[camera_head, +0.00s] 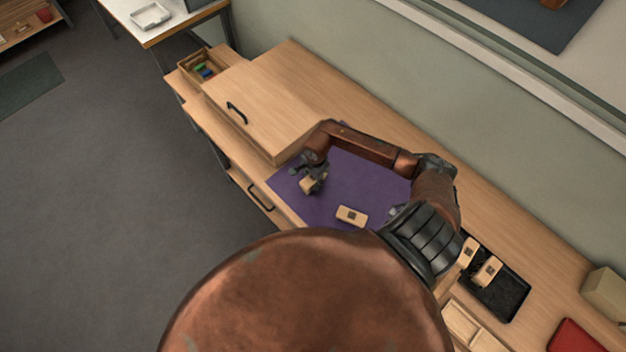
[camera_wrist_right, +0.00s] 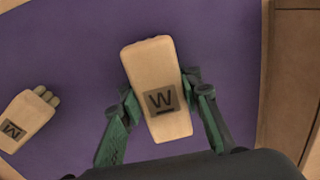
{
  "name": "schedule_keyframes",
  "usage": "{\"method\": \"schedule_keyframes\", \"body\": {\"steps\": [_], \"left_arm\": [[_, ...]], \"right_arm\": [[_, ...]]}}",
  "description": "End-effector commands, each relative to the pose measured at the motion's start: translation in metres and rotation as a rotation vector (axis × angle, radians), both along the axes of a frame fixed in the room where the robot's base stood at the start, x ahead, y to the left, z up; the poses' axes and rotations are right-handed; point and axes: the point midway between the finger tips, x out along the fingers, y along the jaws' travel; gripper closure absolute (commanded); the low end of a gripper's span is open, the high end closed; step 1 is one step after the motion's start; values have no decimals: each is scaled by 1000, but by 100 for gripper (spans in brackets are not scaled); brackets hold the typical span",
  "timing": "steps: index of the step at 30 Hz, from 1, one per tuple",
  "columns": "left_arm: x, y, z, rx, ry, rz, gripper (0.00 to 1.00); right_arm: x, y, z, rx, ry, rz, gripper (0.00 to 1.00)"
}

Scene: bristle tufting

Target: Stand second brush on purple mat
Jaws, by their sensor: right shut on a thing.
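My right gripper (camera_head: 313,174) is over the left part of the purple mat (camera_head: 376,180). It is shut on a light wooden brush (camera_head: 308,185). In the right wrist view this brush (camera_wrist_right: 152,75) sits between the two green fingers and carries a dark square marked W; I cannot tell whether it touches the mat. My left gripper is not in view.
A black tray (camera_head: 512,302) at the right holds two more wooden brushes (camera_head: 487,271). A wooden cabinet (camera_head: 262,105) with a dark handle stands left of the mat. An open box (camera_head: 205,70) with coloured items is beyond it. A red item (camera_head: 575,337) lies far right.

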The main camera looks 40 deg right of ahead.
Motion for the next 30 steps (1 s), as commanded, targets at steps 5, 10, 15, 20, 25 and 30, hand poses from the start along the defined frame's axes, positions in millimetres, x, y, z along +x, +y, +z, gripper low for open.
{"method": "schedule_keyframes", "body": {"steps": [5, 10, 15, 20, 25, 30], "left_arm": [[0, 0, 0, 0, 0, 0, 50], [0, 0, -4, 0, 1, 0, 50], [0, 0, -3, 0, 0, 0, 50], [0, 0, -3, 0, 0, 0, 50], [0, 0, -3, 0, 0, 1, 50], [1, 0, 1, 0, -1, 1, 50]], "right_arm": [[0, 0, -1, 0, 0, 1, 100], [0, 0, -4, -1, 0, 1, 100], [0, 0, -3, 0, 0, 1, 59], [0, 0, -3, 0, 0, 1, 51], [0, 0, -3, 0, 0, 1, 51], [0, 0, 3, -1, 0, 1, 51]]}}
